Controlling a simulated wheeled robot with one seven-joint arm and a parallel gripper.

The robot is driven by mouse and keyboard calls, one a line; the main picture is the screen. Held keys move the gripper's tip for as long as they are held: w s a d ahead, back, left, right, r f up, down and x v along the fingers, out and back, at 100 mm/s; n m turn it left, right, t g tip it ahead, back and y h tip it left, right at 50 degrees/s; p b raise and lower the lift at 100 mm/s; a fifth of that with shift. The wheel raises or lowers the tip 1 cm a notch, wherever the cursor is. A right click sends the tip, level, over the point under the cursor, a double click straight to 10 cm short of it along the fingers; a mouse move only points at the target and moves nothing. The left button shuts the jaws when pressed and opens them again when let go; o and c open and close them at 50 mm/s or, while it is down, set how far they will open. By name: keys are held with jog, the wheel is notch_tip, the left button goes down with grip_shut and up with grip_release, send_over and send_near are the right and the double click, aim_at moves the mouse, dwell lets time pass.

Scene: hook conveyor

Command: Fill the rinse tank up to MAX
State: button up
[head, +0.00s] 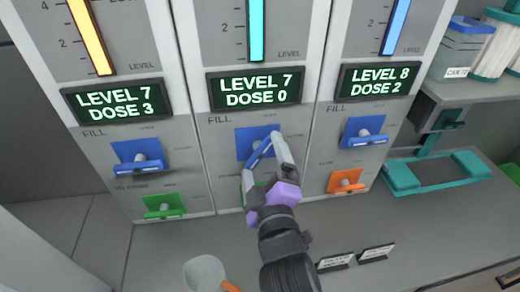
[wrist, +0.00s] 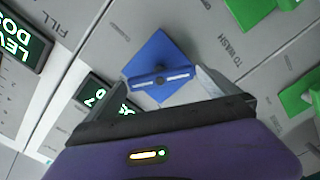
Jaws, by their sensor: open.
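Three tank panels stand side by side; I cannot read which one is the rinse tank. The middle display (head: 256,87) reads LEVEL 7, DOSE 0, below a teal level bar (head: 256,28). The left display (head: 117,99) reads LEVEL 7, DOSE 3; the right display (head: 377,79) reads LEVEL 8, DOSE 2. MAX marks are out of view. My gripper (head: 268,150) is open at the middle panel's blue fill valve (head: 244,142), hiding part of it. In the wrist view, the valve's blue handle (wrist: 160,77) lies between the open fingers; contact is unclear.
Left and right panels have blue fill valves (head: 138,156) (head: 363,130) above a green valve (head: 163,205) and an orange valve (head: 345,181). The middle lower valve is mostly hidden. A cup (head: 203,272) stands below, and a teal frame (head: 435,172) lies at right.

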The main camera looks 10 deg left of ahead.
jog(key=shift+x, duration=1.3)
jog(key=c, duration=1.1)
jog(key=shift+f+m, duration=0.1)
jog(key=shift+m, duration=0.3)
jog(key=m+b, duration=0.2)
jog(key=m, duration=0.1)
jog(key=shift+f+m+b, duration=0.1)
jog(key=shift+m+b, duration=0.25)
jog(key=shift+m, duration=0.05)
jog(key=m+b, duration=0.3)
jog(key=m, duration=0.3)
jog(key=shift+m, duration=0.3)
